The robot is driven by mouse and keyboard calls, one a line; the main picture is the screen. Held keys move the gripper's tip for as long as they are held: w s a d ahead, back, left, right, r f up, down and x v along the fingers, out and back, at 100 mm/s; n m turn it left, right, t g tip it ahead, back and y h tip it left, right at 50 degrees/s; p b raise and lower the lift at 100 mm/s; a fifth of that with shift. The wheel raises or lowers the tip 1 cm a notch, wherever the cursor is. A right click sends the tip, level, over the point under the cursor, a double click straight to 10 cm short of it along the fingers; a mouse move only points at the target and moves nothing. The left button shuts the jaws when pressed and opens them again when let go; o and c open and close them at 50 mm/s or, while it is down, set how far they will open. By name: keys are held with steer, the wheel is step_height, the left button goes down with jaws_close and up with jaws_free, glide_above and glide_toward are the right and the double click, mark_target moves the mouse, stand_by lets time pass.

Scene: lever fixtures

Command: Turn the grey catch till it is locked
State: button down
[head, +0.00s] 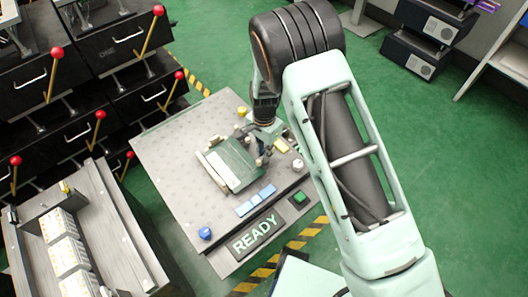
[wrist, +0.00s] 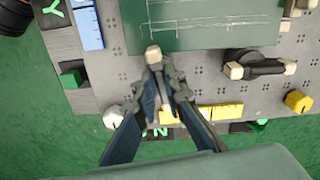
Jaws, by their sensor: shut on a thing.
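The grey catch (wrist: 153,55) shows in the wrist view as a short bar with a beige tip, beside the edge of a dark green plate (wrist: 200,20). My gripper (wrist: 168,82) is shut on the catch, one finger on each side, and the fingers hide much of its body. In the head view my gripper (head: 264,148) is at the right edge of the green plate (head: 238,165), and the catch there is too small and covered to make out. Whether the catch is locked cannot be told.
A dark catch with beige ends (wrist: 262,68) lies right of my gripper. Yellow blocks (wrist: 220,112), a white knob (wrist: 113,117), a yellow knob (wrist: 298,100) and blue blocks (wrist: 88,28) stand nearby on the grey board. A READY sign (head: 257,232) is at the board's front.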

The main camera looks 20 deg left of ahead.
steer(key=shift+m, duration=1)
steer(key=c, duration=2)
jaws_free()
steer(key=shift+r, duration=0.1)
step_height(320, 180, up, 12)
steer(key=shift+f, duration=0.1)
